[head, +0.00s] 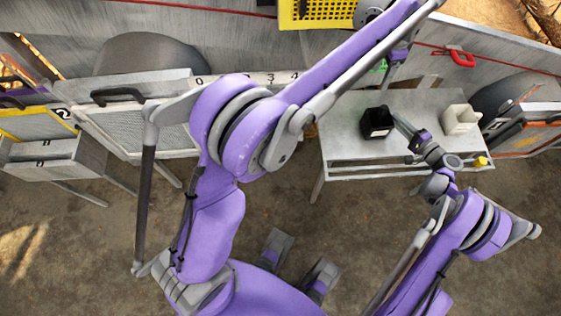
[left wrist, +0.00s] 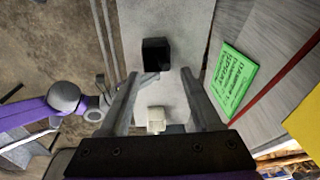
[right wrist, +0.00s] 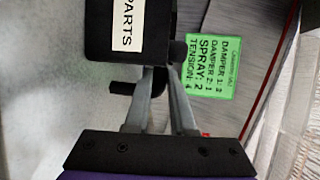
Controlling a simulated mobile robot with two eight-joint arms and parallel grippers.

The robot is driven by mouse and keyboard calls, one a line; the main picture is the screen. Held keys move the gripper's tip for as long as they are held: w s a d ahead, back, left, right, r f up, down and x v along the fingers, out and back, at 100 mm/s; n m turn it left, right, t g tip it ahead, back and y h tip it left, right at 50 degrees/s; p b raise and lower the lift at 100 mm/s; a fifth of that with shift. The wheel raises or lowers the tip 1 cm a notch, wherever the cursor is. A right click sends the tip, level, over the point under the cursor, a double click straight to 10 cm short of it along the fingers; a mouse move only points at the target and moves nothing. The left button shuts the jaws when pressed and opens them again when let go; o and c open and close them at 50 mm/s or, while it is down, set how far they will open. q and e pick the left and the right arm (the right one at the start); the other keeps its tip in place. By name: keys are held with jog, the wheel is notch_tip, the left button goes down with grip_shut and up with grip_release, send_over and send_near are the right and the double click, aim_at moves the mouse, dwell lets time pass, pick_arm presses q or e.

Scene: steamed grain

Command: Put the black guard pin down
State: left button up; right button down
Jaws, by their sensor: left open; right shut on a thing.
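A black guard pin (right wrist: 122,87) shows as a dark bar and knob at the fingertips of my right gripper (right wrist: 160,72). That gripper is shut on it; the fingers hide part of it. In the head view, my right gripper (head: 398,118) is just right of a black box (head: 377,122) on the grey table (head: 345,155). The box carries a white PARTS label in the right wrist view (right wrist: 100,30). My left gripper (left wrist: 158,82) is open and empty above the table, with the black box (left wrist: 157,55) beyond its fingertips.
A white holder (head: 460,119) stands at the table's right; a yellow piece (head: 481,161) is at its front right. A green card (left wrist: 232,80) with text is behind the table. A yellow crate (head: 318,12) is above. The table's left part is bare.

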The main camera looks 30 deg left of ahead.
pick_arm(q)
jog(key=s+a+n+t, duration=0.1)
jog(key=s+a+n, duration=0.25)
jog(key=s, duration=0.45)
jog(key=s+a+n+t, duration=0.15)
jog(key=s+a, duration=0.25)
jog(key=s, duration=0.5)
jog(key=s+a+f+n, duration=0.1)
jog(key=s+f, duration=0.3)
jog(key=s, duration=0.4)
jog(key=s+a+f+n, duration=0.2)
jog(key=s+f+n, duration=0.1)
jog(key=s, duration=0.5)
jog(key=shift+s+a+f+n+t, duration=0.25)
jog(key=shift+f+t, duration=0.2)
jog(key=shift+f, duration=0.35)
pick_arm(e)
jog(key=c, duration=0.7)
grip_release()
